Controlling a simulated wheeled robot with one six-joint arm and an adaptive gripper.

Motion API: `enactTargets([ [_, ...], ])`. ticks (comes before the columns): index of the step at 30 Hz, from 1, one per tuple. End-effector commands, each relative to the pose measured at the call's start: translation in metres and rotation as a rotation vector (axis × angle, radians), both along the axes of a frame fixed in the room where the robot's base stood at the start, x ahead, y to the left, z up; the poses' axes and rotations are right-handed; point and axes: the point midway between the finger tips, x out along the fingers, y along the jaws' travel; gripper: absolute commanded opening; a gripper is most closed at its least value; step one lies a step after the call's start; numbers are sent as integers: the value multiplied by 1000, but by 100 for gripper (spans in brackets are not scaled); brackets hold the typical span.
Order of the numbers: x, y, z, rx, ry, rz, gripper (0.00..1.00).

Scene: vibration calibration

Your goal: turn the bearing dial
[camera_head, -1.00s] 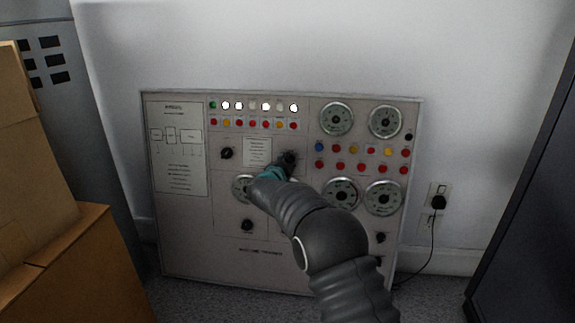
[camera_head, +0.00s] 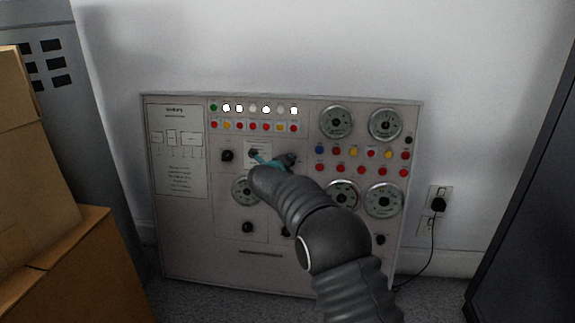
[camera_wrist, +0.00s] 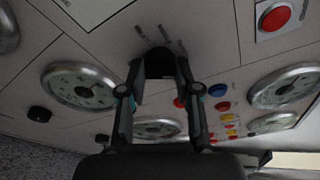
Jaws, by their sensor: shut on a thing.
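A grey-white control panel (camera_head: 210,255) stands upright against the wall, with round gauges, lamps, buttons and black dials. My gripper (camera_wrist: 159,72) has its two fingers on either side of a black dial knob (camera_wrist: 158,57) in the wrist view, and is shut on it. The small label marks beside this knob are too blurred to read. In the head view my gripper (camera_head: 272,159) is against the panel's upper middle, right of the black knob (camera_head: 227,156). There the gripper and arm largely hide the held dial and part of a gauge (camera_head: 243,190).
Cardboard boxes (camera_head: 70,270) stand at the left and a dark cabinet (camera_head: 530,200) at the right. A plug with a cable sits in the wall outlet (camera_head: 439,194) right of the panel. Other gauges (camera_head: 384,198) and red buttons (camera_head: 403,170) are close to the right of my gripper.

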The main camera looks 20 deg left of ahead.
Motion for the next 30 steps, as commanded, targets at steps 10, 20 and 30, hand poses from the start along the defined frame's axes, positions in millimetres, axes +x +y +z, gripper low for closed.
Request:
enactTargets([
  [10, 1, -2, 0, 213, 52, -47, 0],
  [20, 1, -2, 0, 294, 72, -64, 0],
  [30, 1, -3, 0, 301, 74, -66, 0],
])
